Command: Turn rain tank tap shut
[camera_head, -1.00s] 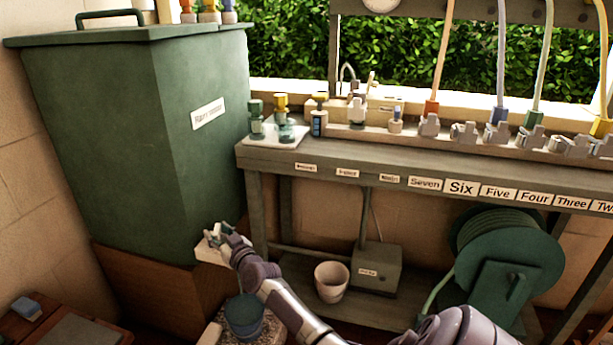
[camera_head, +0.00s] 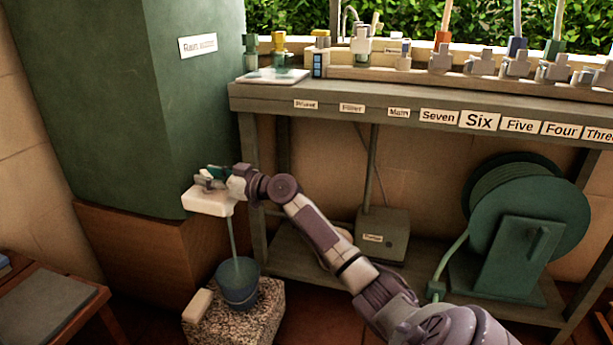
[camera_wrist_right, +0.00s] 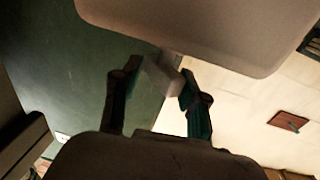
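The dark green rain tank (camera_head: 195,110) with its white label (camera_head: 198,45) stands at the left. A pale tap block (camera_head: 208,201) juts from its lower front, and a stream of water (camera_head: 233,238) falls from it into a blue-grey bucket (camera_head: 238,288). My right gripper (camera_head: 212,178) is at the top of the tap block. In the right wrist view, its two fingers (camera_wrist_right: 158,95) are apart, with a blurred grey piece (camera_wrist_right: 162,74), apparently the tap handle, between their tips. Contact with it cannot be told. My left gripper is out of view.
The bucket stands on a speckled stone block (camera_head: 255,320). A workbench (camera_head: 330,92) with labels and several hose fittings is at the right, with a green hose reel (camera_head: 530,230) and pump box (camera_head: 383,236) below. A low wooden table (camera_head: 60,305) is at the lower left.

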